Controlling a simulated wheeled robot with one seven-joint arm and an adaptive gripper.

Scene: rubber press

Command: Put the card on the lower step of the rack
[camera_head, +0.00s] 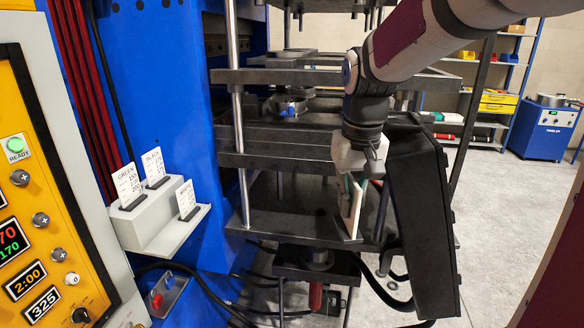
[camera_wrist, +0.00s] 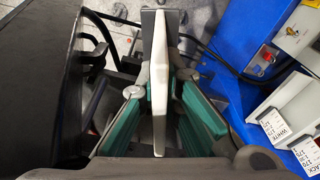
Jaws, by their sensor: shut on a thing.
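My gripper (camera_head: 356,186) hangs in front of the press, to the right of the rack. It is shut on a pale card (camera_head: 352,212), which stands roughly upright and edge-on with a dark strip at its bottom. In the wrist view the card (camera_wrist: 159,70) runs between the green finger pads of my gripper (camera_wrist: 159,100); its print is not readable. The white stepped rack (camera_head: 150,229) is at left. GREEN (camera_head: 128,184) and BLACK (camera_head: 154,166) cards stand on its upper step. A smaller-looking card (camera_head: 187,199), labelled WHITE in the wrist view (camera_wrist: 275,125), stands at its lower step (camera_head: 184,232).
The yellow control panel (camera_head: 50,200) is left of the rack. The press plates and steel column (camera_head: 238,130) lie between the rack and my gripper. A black housing (camera_head: 421,215) is close on my gripper's right. A small box with red and blue knobs (camera_head: 167,294) sits below the rack.

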